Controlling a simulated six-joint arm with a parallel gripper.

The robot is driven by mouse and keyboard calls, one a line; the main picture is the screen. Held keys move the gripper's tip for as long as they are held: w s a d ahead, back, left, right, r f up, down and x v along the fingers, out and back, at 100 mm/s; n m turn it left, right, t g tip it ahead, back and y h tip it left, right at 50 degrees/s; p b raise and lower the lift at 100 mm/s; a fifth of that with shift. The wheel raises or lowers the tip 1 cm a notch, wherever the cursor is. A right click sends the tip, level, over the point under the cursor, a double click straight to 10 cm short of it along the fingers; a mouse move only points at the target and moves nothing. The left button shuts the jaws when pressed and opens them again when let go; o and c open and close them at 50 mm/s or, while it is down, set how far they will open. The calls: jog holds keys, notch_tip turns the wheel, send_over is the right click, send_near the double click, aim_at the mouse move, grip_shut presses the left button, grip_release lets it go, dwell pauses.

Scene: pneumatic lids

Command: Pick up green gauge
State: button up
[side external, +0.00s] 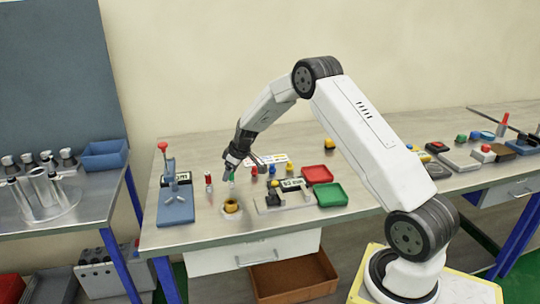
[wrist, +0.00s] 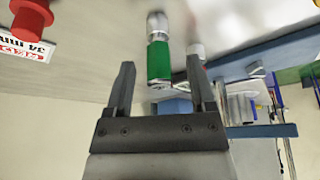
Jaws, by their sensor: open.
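The green gauge (wrist: 159,60), a small upright-looking cylinder with a green band and silver ends, shows in the wrist view between and just beyond the two dark fingertips. In the side view the green gauge (side external: 229,175) is small, directly below my gripper (side external: 232,166), and partly hidden by it. My gripper (wrist: 160,72) is open, with a gap visible on both sides of the gauge. I cannot tell how deep the gauge sits between the fingers.
A red gauge (side external: 208,183) stands just left. A blue press with a red knob (side external: 163,146) is further left. A yellow-ringed fixture (side external: 231,207) stands in front. Red (side external: 317,174) and green (side external: 330,195) trays lie to the right. The front left table corner is clear.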

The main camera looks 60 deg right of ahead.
dwell(0.3)
grip_shut()
jog(key=shift+r, duration=0.15)
jog(key=shift+r, duration=0.4)
jog(key=v, duration=0.2)
jog(key=shift+w+a+r, duration=0.1)
jog(key=shift+w+r, duration=0.05)
jog(key=shift+r, duration=0.2)
jog(key=s+a+r, duration=0.4)
jog(key=s+r, duration=0.5)
jog(key=s, duration=0.4)
jog(key=shift+a+r, duration=0.15)
jog(key=shift+r, duration=0.05)
